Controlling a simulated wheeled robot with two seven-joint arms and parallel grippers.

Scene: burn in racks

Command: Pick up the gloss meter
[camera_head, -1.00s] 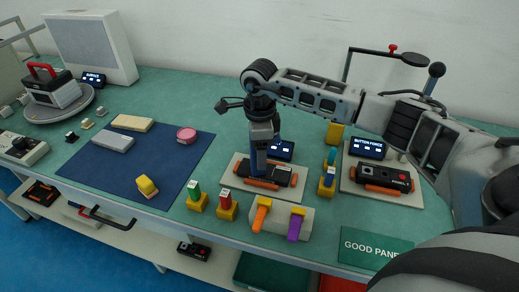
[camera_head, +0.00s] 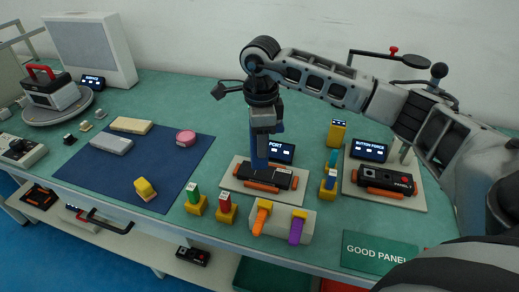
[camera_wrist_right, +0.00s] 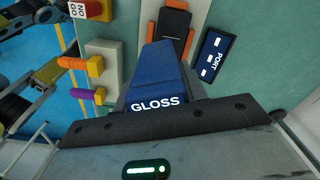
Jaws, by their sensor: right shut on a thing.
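The gloss meter (camera_head: 259,150) is a tall dark-blue block. It also shows in the wrist view, with a white GLOSS label on its near end (camera_wrist_right: 160,80). My right gripper (camera_head: 263,132) points down and is shut on its upper part. The meter's lower end is over the left fixture plate (camera_head: 229,181), just above or against the black-and-orange unit (camera_head: 268,177) there; I cannot tell if they touch. My left gripper is out of view.
A PORT display (camera_head: 281,152) stands close behind the meter. A grey holder with orange and purple handles (camera_head: 278,226) and small coloured blocks lie in front. The right fixture (camera_head: 386,181) bears another black unit. The blue mat (camera_head: 150,165) has clear room.

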